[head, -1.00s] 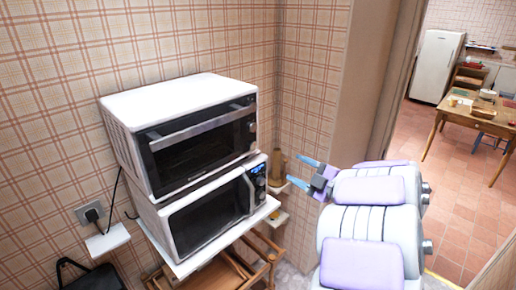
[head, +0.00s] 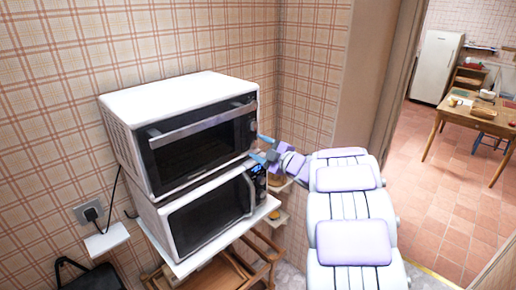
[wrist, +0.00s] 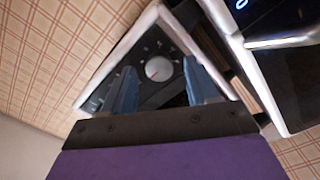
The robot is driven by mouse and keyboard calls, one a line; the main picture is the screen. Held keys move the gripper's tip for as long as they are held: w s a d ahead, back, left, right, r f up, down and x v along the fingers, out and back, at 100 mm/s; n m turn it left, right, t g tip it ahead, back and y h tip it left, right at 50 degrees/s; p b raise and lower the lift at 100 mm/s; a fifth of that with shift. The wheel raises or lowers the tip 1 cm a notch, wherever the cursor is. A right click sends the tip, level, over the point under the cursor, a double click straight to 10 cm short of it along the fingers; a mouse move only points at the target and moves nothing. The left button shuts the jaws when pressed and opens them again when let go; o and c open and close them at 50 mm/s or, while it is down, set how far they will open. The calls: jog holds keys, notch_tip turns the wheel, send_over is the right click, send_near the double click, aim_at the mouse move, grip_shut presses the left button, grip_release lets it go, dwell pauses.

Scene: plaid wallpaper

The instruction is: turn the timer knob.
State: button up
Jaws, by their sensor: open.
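The upper oven (head: 182,130) is white with a dark glass door and a control strip at its right edge. In the wrist view a round pale knob (wrist: 158,68) with a red pointer line and printed marks around it sits on its dark panel. I cannot read whether it is the timer knob. My gripper (head: 261,147) is at the right end of the oven front, its blue fingers (wrist: 160,82) open. In the wrist view one finger appears on each side of the knob, with visible gaps. Contact is not visible.
The wall corner and small shelves (head: 277,218) are close to the right. A doorway opens farther right onto a tiled floor (head: 452,190).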

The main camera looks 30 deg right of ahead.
jog(key=shift+w+a, duration=0.15)
jog(key=shift+w, duration=0.35)
jog(key=c, duration=1)
